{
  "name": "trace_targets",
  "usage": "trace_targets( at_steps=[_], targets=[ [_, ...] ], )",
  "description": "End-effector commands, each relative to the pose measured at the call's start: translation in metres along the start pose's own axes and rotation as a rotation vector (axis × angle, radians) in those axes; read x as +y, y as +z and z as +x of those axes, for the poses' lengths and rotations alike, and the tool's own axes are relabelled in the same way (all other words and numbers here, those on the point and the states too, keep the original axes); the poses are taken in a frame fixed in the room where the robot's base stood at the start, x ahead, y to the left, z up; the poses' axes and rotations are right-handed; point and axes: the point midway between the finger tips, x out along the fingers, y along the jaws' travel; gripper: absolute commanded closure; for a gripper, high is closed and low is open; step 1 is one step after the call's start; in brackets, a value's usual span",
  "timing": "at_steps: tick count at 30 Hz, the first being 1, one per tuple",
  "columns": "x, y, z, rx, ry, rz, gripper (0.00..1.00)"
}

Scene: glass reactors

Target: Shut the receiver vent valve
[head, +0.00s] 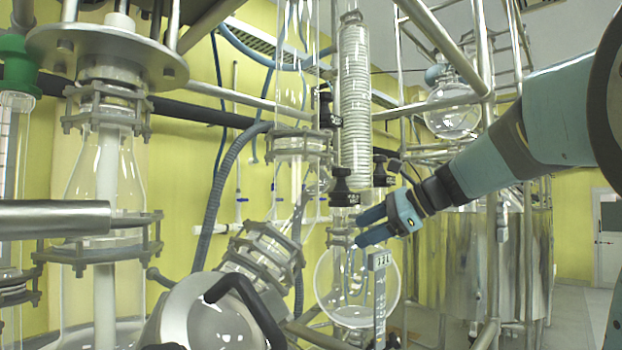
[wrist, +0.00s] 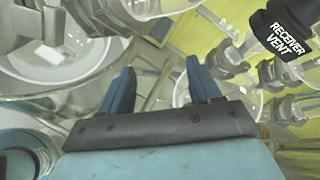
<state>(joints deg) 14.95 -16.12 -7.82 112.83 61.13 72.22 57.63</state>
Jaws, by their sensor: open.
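The receiver vent valve (wrist: 283,36) shows in the wrist view at the upper right as a black handle with white lettering "RECEIVER VENT". In the head view several black valve handles sit around the glass column, one (head: 343,184) just above and left of my gripper (head: 362,228); their labels are too small to read there, so I cannot tell which is the vent. My gripper also shows in the wrist view (wrist: 160,72), its two blue fingers apart with nothing between them. The vent handle lies to the right of the fingers, apart from them.
A round glass flask (head: 357,285) hangs below my gripper, with a labelled grey post (head: 379,290) in front. A coiled glass condenser (head: 354,100) rises above. Metal frame pipes (head: 440,40) and a steel vessel (head: 470,260) stand to the right.

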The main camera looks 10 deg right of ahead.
Motion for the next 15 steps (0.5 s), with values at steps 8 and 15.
trace_targets(
  at_steps=[8, 15],
  targets=[
    [-0.126, 0.007, -0.052, -0.337, -0.164, 0.477, 0.37],
    [-0.158, 0.009, -0.07, -0.45, -0.187, 0.591, 0.37]
  ],
)
